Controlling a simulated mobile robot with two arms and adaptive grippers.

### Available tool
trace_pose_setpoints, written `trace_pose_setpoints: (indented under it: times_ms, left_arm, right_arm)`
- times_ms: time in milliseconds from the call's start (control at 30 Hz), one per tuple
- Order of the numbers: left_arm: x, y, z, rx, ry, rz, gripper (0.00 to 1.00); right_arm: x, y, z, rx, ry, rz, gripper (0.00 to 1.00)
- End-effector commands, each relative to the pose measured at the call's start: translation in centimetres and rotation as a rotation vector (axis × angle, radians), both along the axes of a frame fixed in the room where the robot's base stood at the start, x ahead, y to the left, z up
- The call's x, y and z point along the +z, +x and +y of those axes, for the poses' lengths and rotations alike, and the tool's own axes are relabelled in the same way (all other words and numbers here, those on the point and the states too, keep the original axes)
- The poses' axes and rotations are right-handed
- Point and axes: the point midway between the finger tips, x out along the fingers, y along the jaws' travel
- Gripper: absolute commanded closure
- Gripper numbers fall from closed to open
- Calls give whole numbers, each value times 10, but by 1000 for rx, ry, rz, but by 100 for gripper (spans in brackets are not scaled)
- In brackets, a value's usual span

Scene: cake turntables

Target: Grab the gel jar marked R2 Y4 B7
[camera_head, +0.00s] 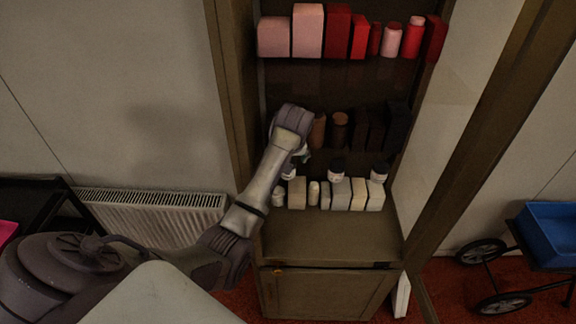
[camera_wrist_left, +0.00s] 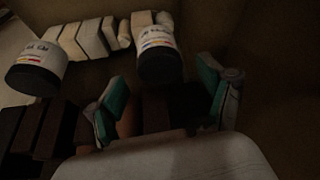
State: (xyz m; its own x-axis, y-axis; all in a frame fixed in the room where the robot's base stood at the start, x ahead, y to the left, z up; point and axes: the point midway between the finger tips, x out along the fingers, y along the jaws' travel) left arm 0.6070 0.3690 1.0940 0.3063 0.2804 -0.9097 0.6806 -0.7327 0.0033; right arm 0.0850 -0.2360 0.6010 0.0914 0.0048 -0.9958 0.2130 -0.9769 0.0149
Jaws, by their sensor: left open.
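Small white jars with dark lids stand among pale boxes on the cabinet's lower shelf: a left jar (camera_head: 288,173) partly behind my arm, a middle jar (camera_head: 336,173) and a right jar (camera_head: 378,173). Two of these jars show upside down in the left wrist view, a nearer jar (camera_wrist_left: 158,48) and another jar (camera_wrist_left: 38,68) to its left. Their labels carry small coloured bars, but the writing is too blurred to read. My left gripper (camera_wrist_left: 164,98) is open, with green-padded fingers apart and nothing between them. The nearer jar is beyond the fingertips. My right gripper is out of view.
Pale boxes (camera_head: 358,195) stand in a row on the lower shelf. Dark and brown containers (camera_head: 340,130) fill the shelf above, close to my gripper. Pink and red items (camera_head: 337,32) are on top.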

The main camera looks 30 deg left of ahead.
Motion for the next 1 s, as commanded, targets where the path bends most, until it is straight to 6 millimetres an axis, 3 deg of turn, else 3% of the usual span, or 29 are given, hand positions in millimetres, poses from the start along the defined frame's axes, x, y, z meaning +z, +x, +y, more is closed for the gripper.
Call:
trace_pose_setpoints:
  times_ms: [33,100,433,833,1000]
  left_arm:
    - [-7,-1,1,-2,-1,14,20]
    - [-15,2,3,-1,-2,12,20]
    - [-26,5,5,-2,-1,7,20]
    - [-26,5,4,-2,-1,7,85]
    - [-25,5,4,-2,-1,7,87]
  right_arm:
    - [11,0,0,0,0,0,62]
    - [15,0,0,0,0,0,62]
    - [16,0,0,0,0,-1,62]
    - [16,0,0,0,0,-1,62]
    - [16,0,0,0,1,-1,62]
